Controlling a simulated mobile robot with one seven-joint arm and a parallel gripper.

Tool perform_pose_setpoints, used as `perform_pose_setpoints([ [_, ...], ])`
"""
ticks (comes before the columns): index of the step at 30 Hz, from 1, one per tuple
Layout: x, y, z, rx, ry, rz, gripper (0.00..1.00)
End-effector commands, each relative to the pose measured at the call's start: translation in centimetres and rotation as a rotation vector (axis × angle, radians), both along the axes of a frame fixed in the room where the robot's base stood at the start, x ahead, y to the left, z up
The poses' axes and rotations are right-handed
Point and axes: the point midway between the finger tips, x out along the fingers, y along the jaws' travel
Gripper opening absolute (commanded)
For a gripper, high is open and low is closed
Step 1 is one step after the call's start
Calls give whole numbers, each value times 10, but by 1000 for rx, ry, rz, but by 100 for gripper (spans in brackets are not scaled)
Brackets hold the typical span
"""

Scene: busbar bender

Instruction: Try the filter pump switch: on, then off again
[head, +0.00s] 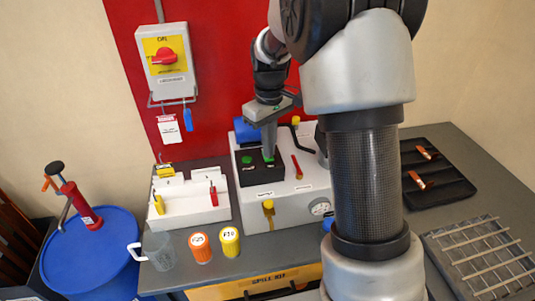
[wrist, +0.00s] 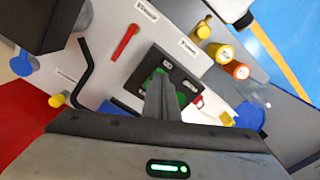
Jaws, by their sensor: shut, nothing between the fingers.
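A black switch panel (head: 252,177) with green buttons sits on top of the light-grey machine (head: 285,205). One green button (head: 247,160) shows clear at its left. My gripper (head: 269,156) is shut and empty, pointing down, with its tips over the right part of the panel. Whether the tips touch a button I cannot tell. The panel (wrist: 190,79) also shows in the wrist view, where my gripper (wrist: 159,80) covers part of the green. The panel's small labels are too small to read, so which switch is the filter pump's is unclear.
A red lever (head: 296,166) and a yellow-knobbed valve (head: 268,207) are near the panel. A white rack (head: 190,203), orange jar (head: 200,246), yellow jar (head: 229,241) and clear jug (head: 158,250) stand left. A red rotary switch (head: 164,57) hangs on the wall.

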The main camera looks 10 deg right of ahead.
Motion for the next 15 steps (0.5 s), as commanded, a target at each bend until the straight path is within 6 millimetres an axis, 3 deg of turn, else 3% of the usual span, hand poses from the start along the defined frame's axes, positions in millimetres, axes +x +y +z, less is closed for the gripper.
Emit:
perform_pose_setpoints([
  [15, 0, 0, -9, 0, 0, 0, 0],
])
